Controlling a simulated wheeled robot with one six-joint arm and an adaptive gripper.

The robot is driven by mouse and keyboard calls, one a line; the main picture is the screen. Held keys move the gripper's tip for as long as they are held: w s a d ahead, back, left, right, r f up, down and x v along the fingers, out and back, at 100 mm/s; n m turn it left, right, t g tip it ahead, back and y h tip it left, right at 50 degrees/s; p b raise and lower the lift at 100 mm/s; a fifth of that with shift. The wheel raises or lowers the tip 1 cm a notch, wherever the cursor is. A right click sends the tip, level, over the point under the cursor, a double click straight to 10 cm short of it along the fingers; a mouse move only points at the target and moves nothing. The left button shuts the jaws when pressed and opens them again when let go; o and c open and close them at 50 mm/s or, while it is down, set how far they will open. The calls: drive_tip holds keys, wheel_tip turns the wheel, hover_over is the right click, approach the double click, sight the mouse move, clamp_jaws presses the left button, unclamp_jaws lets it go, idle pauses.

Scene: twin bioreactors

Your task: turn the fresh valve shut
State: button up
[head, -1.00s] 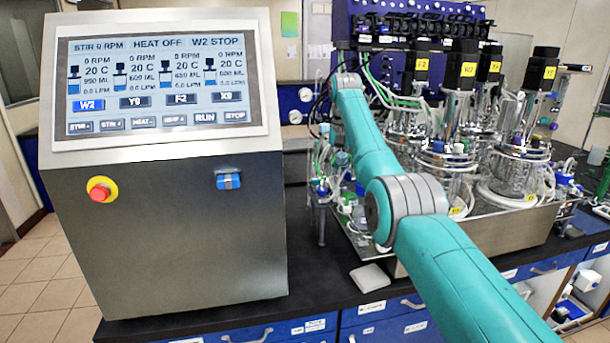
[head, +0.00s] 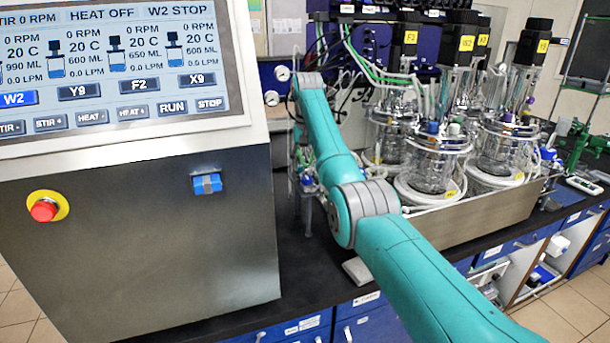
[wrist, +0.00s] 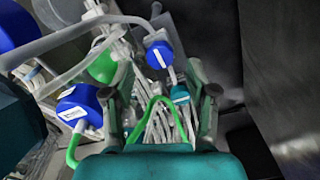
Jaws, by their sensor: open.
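In the wrist view my gripper (wrist: 158,94) is open, its two dark fingers apart, with white tubing and a green loop (wrist: 152,104) showing between them. A blue cap or knob with a white stripe (wrist: 159,55) is just beyond the fingers, and a small teal piece (wrist: 180,95) is near the right finger. A blue knob with a white label (wrist: 78,108) lies outside the left finger. I cannot tell which is the fresh valve. In the head view my arm reaches to small fittings (head: 305,180) left of the vessels; the gripper is hidden there.
A steel control cabinet (head: 140,240) with a screen (head: 115,70) and red stop button (head: 44,210) stands close on the left. Glass vessels (head: 430,170) stand in a steel tray (head: 490,222) at right. Bare black bench (head: 300,290) shows in front.

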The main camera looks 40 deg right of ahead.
sight(307, 178)
drive_tip(key=shift+f, duration=1.9)
clamp_jaws()
